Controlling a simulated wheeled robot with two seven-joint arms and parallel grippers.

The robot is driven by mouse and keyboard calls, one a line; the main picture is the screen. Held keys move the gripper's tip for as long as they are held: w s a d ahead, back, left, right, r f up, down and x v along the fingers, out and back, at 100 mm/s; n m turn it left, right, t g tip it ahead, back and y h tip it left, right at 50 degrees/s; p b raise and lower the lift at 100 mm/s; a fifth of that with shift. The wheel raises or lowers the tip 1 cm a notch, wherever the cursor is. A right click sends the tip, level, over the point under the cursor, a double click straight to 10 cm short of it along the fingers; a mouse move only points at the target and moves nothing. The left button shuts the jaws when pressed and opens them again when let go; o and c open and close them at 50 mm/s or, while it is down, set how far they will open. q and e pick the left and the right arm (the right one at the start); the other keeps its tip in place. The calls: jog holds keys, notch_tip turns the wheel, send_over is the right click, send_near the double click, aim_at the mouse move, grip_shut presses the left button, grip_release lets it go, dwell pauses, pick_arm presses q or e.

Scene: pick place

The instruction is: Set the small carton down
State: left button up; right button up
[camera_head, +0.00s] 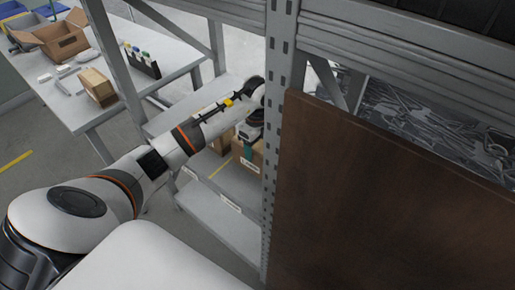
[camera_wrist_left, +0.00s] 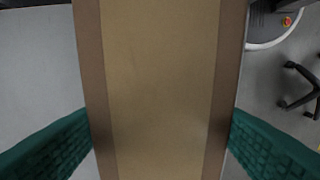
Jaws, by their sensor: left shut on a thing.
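The small carton (camera_wrist_left: 160,90) is brown cardboard and fills the middle of the left wrist view, between the two green fingers of my left gripper (camera_wrist_left: 160,150). The gripper is shut on it. In the head view, my left arm reaches into the shelf, and the left gripper (camera_head: 247,146) is beside the upright post. A brown carton (camera_head: 246,164) shows just below it there, partly hidden by the gripper and the post. I cannot tell whether the carton touches the shelf board (camera_head: 240,185). My right gripper is not in view.
The grey metal post (camera_head: 276,150) stands close to the right of my left gripper. A large brown panel (camera_head: 380,200) blocks the right. A table (camera_head: 125,108) at the upper left holds an open box (camera_head: 62,38), a small carton (camera_head: 97,87) and a bottle rack (camera_head: 142,62).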

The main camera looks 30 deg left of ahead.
pick_arm(q)
jog(key=shift+f, duration=0.75)
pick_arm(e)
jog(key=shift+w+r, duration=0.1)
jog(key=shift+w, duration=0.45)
pick_arm(q)
jog(key=shift+f, duration=0.1)
jog(key=o, duration=1.3)
jog(key=shift+c, duration=0.2)
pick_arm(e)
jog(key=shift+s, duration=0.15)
pick_arm(q)
notch_tip(320, 180, up, 12)
jog(key=shift+r, duration=0.15)
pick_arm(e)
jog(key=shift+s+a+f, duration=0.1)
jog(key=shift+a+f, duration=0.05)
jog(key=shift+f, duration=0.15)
